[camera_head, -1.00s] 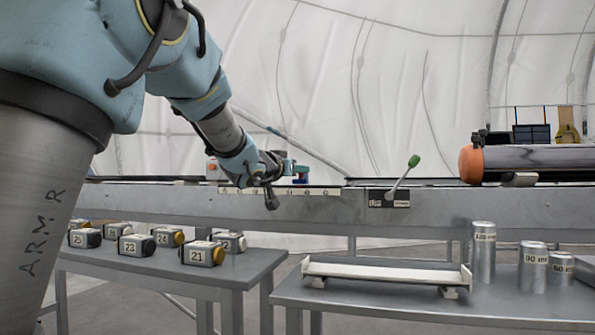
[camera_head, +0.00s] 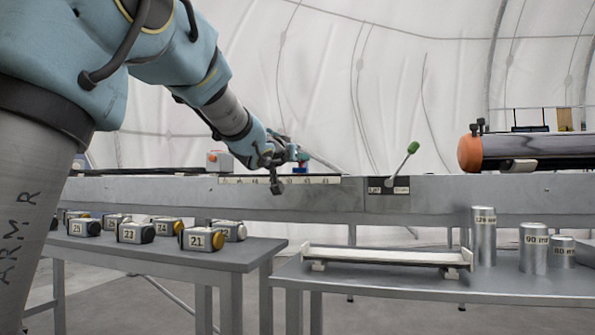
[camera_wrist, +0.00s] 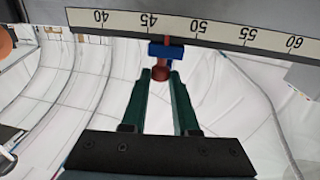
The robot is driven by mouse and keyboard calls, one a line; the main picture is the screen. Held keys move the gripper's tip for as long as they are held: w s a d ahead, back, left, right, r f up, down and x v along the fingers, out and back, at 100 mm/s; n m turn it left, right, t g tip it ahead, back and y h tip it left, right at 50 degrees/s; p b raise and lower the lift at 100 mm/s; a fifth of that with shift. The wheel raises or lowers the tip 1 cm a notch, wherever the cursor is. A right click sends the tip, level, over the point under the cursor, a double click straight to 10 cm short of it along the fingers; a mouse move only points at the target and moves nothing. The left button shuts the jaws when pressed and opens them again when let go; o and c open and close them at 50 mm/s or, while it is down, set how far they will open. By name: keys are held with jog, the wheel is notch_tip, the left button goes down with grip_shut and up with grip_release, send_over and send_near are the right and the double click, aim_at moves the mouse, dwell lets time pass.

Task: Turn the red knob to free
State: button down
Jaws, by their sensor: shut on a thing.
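The red knob (camera_wrist: 160,74) sits on a small blue slider block (camera_wrist: 166,50) at the edge of a numbered scale (camera_wrist: 200,29) on the bench rail. In the wrist view a thin red mark above the block lies between 45 and 50, and the scale appears upside down. My gripper (camera_wrist: 160,78) has dark green fingers, one on each side of the knob, and is shut on it. In the head view my gripper (camera_head: 290,152) reaches the knob (camera_head: 304,155) from the left, above the blue block (camera_head: 301,169). Any wording for free is not readable.
A green-tipped lever (camera_head: 413,148) rises from the rail to the right. An orange-ended cylinder (camera_head: 470,153) lies farther right. Numbered blocks (camera_head: 201,239) stand on a low table at left. A white tray (camera_head: 385,256) and metal cylinders (camera_head: 484,235) stand at right.

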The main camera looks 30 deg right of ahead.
jog(key=shift+s+d+f+n+t+y+b, duration=0.2)
jog(key=shift+n+t+y+b, duration=0.25)
jog(key=shift+b, duration=1.4)
jog(key=shift+s+d+f+n+t+y+b, duration=0.15)
jog(key=shift+n+t+y+b, duration=0.3)
jog(key=shift+b, duration=1.4)
jog(key=n+t+y+b, duration=0.1)
jog(key=y+b, duration=0.1)
jog(key=b, duration=0.2)
jog(key=shift+w+r+t+b, duration=0.1)
jog(key=shift+t+b, duration=0.2)
jog(key=shift+n+t+y+b, duration=0.4)
jog(key=shift+n+y+b, duration=0.2)
jog(key=shift+b, duration=0.55)
jog(key=n+y+p, duration=0.3)
jog(key=y, duration=0.2)
jog(key=d+n+y+p, duration=0.1)
jog(key=n+y+p, duration=0.2)
jog(key=y+p, duration=0.1)
jog(key=d+r+n+t+y+p, duration=0.1)
jog(key=n+y+p, duration=0.2)
jog(key=y, duration=0.2)
jog(key=shift+n+y+p, duration=0.3)
jog(key=shift+n+p, duration=0.1)
jog(key=shift+f+y+p, duration=0.25)
jog(key=shift+y+p, duration=0.05)
jog(key=shift+p, duration=0.15)
